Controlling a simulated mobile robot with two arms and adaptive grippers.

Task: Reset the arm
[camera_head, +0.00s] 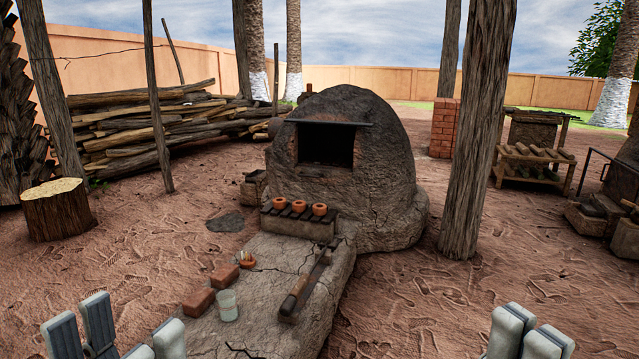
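My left gripper (116,335) shows at the bottom left edge, with its grey fingertips spread apart and nothing between them. My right gripper (529,336) shows at the bottom right edge, with its grey fingertips close together and no object visible in it. Both grippers are cut off by the lower frame edge, and most of both arms is out of view. Both are in front of the clay kiln (375,190) and apart from the things on its low ledge (265,335).
On the ledge are two bricks (198,302), a glass (228,306), a small clay pot (247,261) and a long tool (300,290). Several clay pots (319,209) stand by the kiln mouth. A wooden post (474,150) rises at right. Bare ground is open between the ledge and the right gripper.

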